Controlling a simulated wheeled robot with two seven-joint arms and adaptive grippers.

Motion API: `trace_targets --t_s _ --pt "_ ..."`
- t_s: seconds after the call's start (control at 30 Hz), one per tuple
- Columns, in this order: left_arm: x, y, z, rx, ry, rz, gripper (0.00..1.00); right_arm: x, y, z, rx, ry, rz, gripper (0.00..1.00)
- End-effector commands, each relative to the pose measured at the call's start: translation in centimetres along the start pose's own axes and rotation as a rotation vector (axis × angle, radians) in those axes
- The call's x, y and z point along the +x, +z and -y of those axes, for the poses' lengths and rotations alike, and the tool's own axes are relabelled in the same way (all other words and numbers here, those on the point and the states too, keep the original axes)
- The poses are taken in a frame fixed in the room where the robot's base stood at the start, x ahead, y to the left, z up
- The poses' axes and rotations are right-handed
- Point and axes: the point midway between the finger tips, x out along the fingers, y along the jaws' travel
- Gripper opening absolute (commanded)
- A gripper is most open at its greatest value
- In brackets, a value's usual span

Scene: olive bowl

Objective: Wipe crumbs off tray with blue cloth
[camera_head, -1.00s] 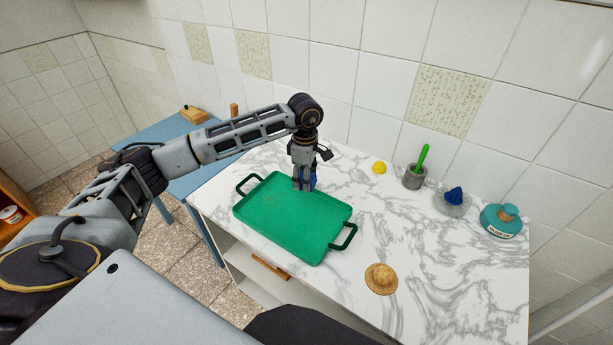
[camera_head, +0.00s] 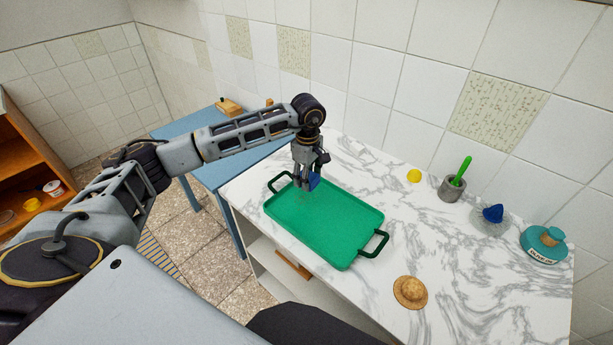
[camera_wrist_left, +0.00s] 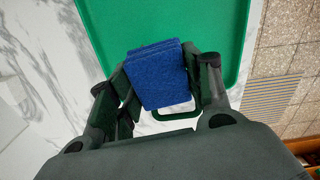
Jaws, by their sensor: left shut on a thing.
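The green tray (camera_head: 335,230) lies flat on the marble counter, with a dark handle at each end. My left gripper (camera_head: 307,186) points down over the tray's far left part, close to its left handle (camera_head: 279,181). It is shut on the blue cloth (camera_head: 314,181), a folded thick pad. In the left wrist view the cloth (camera_wrist_left: 156,76) sits between the fingers, with the tray (camera_wrist_left: 175,18) behind it. I cannot tell if the cloth touches the tray. Crumbs are too small to make out clearly. My right gripper is not in view.
A tiled wall rises behind.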

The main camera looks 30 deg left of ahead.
Motion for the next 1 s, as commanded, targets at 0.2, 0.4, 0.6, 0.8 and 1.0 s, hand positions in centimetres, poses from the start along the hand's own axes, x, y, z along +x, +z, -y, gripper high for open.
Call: trace_targets --t_s 0.2,0.4,0.6,0.8,1.0 --pt "0.0 0.1 -0.1 0.071 0.000 0.000 0.30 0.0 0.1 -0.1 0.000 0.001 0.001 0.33" --pt "0.0 0.1 -0.1 0.115 0.000 0.000 0.30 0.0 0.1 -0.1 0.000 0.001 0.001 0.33" --pt "0.0 0.1 -0.1 0.120 0.000 0.000 0.30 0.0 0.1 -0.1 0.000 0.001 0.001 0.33" --pt "0.1 0.1 -0.1 0.119 0.000 0.000 0.30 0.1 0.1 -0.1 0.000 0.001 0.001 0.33" --pt "1.3 0.1 -0.1 0.122 -0.002 0.000 0.30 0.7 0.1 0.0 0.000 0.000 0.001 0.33"
